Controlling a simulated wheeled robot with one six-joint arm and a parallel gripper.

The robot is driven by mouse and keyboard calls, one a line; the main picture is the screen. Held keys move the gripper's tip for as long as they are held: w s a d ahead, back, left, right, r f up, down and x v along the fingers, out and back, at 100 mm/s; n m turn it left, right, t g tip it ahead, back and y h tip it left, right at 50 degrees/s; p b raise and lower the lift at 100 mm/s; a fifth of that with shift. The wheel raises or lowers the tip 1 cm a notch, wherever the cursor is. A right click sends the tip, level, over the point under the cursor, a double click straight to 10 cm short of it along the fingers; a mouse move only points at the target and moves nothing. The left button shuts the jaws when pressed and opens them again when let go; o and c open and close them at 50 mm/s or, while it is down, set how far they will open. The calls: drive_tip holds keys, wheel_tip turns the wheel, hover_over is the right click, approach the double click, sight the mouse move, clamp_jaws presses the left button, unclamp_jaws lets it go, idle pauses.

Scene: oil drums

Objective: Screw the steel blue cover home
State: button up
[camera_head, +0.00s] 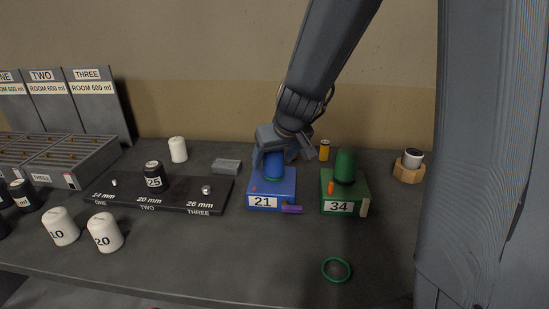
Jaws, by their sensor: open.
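A steel blue cover (273,167) stands upright on the blue block labelled 21 (285,188), near the middle of the bench. My gripper (277,157) is over the blue block, with its open jaws around the upper part of the cover. Whether the fingers touch the cover cannot be told. The jaws hide the cover's top. A thin green ring shows at the cover's base, but the seam there is too small to judge.
A green block labelled 34 (356,188) with a dark green cover (346,164) stands close on the right. A dark rack (190,194) holds a black cap (154,176). White caps (105,232) stand front left. A green ring (336,270) lies in front. The front middle is clear.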

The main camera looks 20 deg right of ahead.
drive_tip(key=shift+r, duration=0.1)
drive_tip(key=p+v, duration=0.2)
drive_tip(key=v, duration=0.5)
drive_tip(key=shift+s+r, duration=0.2)
drive_tip(key=shift+r, duration=0.05)
drive_tip(key=s+f+g, duration=0.1)
drive_tip(key=s+f, duration=0.2)
drive_tip(key=s, duration=0.2)
drive_tip(key=s+f+g, duration=0.2)
drive_tip(key=s+f, duration=0.2)
drive_tip(key=s, duration=0.2)
drive_tip(key=s+f+m+g, duration=0.1)
drive_tip(key=s+f+g, duration=0.1)
drive_tip(key=s, duration=0.3)
drive_tip(key=shift+s+a+f+h, duration=0.15)
drive_tip(key=shift+s+f+h, duration=0.2)
drive_tip(key=shift+f, duration=0.45)
